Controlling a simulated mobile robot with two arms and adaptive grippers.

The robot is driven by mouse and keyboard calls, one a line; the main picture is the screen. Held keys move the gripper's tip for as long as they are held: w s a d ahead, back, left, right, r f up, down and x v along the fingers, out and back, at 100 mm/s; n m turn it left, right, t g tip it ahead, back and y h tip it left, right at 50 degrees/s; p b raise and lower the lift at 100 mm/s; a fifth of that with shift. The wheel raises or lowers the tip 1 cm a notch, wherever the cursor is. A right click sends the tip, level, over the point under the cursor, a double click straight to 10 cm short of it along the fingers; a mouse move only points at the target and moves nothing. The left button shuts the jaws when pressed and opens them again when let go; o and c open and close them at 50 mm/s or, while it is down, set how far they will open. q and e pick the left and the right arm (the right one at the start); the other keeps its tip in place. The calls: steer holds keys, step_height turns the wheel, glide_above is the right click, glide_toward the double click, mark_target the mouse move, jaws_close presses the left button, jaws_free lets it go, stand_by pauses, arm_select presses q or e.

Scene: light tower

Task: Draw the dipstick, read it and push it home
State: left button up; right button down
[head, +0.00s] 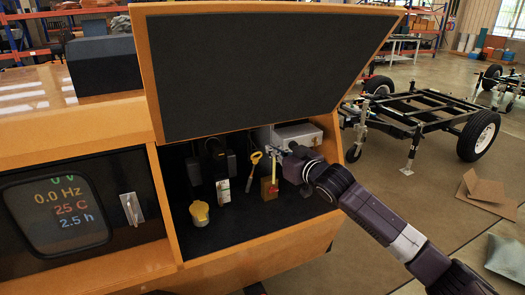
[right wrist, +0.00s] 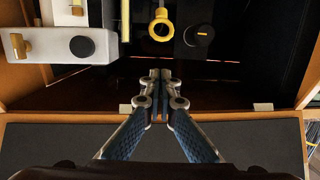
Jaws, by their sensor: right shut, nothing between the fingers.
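The ring (right wrist: 161,27) also shows at the top of the right wrist view. How deep the dipstick sits cannot be told. My right gripper (head: 283,152) is shut and empty, to the right of the ring in the head view. Its closed fingertips (right wrist: 160,76) are apart from the ring in the right wrist view. My left gripper is not in view.
The raised lid (head: 260,75) hangs over the bay. A yellow cap (head: 200,213) stands at the front left of the bay, and a brass-coloured block (head: 268,188) with a red part near the ring. A grey box (head: 297,135) is behind my gripper. A display (head: 58,210) is at left.

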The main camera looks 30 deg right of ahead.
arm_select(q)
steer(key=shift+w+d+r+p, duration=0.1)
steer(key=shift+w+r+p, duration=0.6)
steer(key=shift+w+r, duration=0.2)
arm_select(e)
steer(key=w+f, duration=0.3)
steer(key=w, duration=0.3)
steer(key=shift+a+f, duration=0.2)
steer(key=shift+f, duration=0.2)
steer(key=shift+f, duration=0.1)
arm_select(q)
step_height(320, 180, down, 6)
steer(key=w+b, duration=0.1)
steer(key=b, duration=0.5)
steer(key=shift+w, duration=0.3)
arm_select(e)
steer(key=w+f, duration=0.4)
steer(key=f, duration=0.5)
steer(key=shift+w+d+f, duration=0.15)
steer(key=shift+w+f, duration=0.15)
steer(key=shift+f, duration=0.05)
steer(key=shift+r, duration=0.1)
